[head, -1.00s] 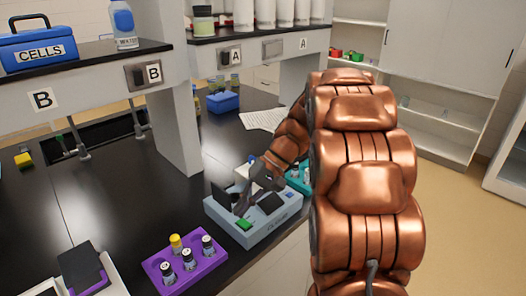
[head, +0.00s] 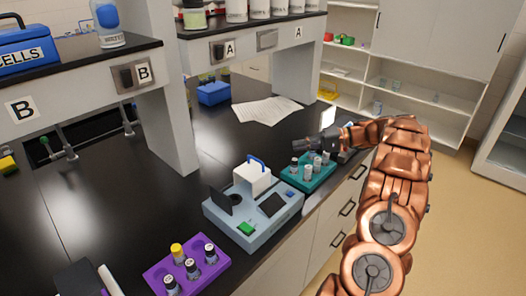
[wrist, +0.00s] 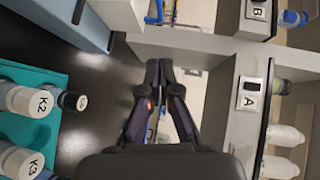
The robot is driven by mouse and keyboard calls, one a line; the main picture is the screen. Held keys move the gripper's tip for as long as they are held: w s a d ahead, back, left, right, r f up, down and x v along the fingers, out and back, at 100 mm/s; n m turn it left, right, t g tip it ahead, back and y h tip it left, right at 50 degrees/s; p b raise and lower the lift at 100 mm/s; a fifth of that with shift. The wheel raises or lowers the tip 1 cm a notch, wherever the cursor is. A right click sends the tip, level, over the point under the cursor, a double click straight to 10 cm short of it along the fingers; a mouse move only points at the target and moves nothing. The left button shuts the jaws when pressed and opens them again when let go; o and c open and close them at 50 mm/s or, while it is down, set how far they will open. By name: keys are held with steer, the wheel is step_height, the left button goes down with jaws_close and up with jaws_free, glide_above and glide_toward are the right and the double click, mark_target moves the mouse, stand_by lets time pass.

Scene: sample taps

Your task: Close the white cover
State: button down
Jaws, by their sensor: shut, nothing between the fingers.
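The white cover (head: 252,178) is a box-like white part with a blue handle on top, at the back of the pale blue device (head: 262,232). I cannot tell if it sits fully down. The cover (wrist: 118,12) and its blue handle show at the top of the wrist view. My gripper (head: 298,146) is shut and empty, pointing left above the teal rack, behind and right of the cover and apart from it. Its closed fingertips (wrist: 159,66) show in the wrist view. A dark flap (head: 222,200) stands upright at the device's left side.
The teal rack (head: 290,178) with several vials stands right behind the device, under my gripper. A purple rack (head: 158,278) with vials is in front left. Shelf posts (head: 170,130) rise behind. Papers (head: 268,110) lie farther back. Black bench left of the device is clear.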

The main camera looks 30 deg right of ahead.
mark_target(252, 173)
steer(key=s+a+b+x, duration=0.1)
steer(key=b+x, duration=1)
steer(key=b, duration=0.1)
steer(key=shift+s+a+b, duration=0.2)
steer(key=shift+b, duration=0.15)
stand_by(2.1)
steer(key=shift+f, duration=0.1)
stand_by(0.3)
